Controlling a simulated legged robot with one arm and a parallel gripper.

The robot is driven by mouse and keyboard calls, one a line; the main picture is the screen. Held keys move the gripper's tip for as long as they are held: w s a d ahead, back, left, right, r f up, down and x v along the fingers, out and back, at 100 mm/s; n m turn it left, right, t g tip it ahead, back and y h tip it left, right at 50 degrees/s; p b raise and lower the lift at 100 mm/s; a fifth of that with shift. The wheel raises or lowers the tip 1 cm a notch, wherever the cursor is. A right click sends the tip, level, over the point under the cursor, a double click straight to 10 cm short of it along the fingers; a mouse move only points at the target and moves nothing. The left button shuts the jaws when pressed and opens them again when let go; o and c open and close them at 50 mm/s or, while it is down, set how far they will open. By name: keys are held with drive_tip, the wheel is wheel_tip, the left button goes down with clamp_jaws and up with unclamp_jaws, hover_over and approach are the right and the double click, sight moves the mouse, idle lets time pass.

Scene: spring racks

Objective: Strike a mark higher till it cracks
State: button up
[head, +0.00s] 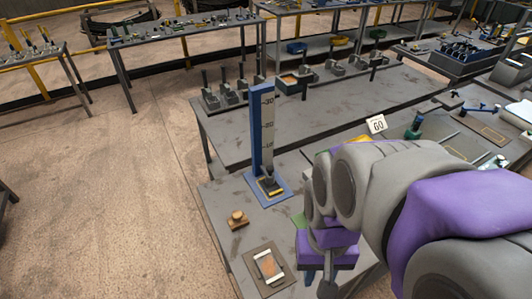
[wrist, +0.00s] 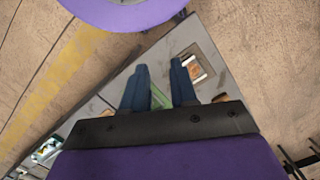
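A blue upright column (head: 262,130) with a numbered scale stands on a blue base (head: 282,193). A dark block sits at its foot above a yellow-edged pad (head: 270,187). A small wooden knob-like piece (head: 237,218) sits on the bench left of the base. A white-framed piece with an orange centre (head: 268,266) lies on a brown square near the bench's front corner. My gripper (head: 320,276) is over the bench, right of the framed piece. In the wrist view its two dark blue fingers (wrist: 160,84) are apart. A green strip (wrist: 160,98) shows between them, apparently lying on the bench.
A card reading 60 (head: 376,124) stands behind my arm. Several small grey clamp-like devices (head: 228,92) line the bench behind the column. Other loaded benches stand farther back. Open floor (head: 100,200) lies to the left. My arm hides the bench's right part.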

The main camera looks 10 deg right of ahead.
drive_tip(key=o, duration=0.5)
drive_tip(key=w+m, duration=0.2)
drive_tip(key=w, duration=0.2)
drive_tip(key=w+r+m, duration=0.1)
drive_tip(key=w+m, duration=0.1)
drive_tip(key=w, duration=0.3)
drive_tip(key=w+d+r+m+p, duration=0.1)
drive_tip(key=w+m, duration=0.1)
drive_tip(key=w, duration=0.3)
drive_tip(key=shift+d+r+m+t+y, duration=0.1)
drive_tip(key=shift+r+m+t+y, duration=0.05)
drive_tip(key=shift+m+t+y, duration=0.25)
drive_tip(key=m+t+y+p, duration=0.3)
drive_tip(key=m, duration=1.2)
hover_over(270, 167)
drive_tip(key=s+d, duration=0.4)
drive_tip(key=d, duration=0.3)
wheel_tip(270, 167, down, 8)
drive_tip(key=b+x, duration=0.2)
drive_tip(key=x, duration=1.5)
drive_tip(key=shift+w+a+r, duration=0.1)
drive_tip(key=shift+w+a, duration=0.05)
drive_tip(key=shift+a, duration=0.05)
clamp_jaws()
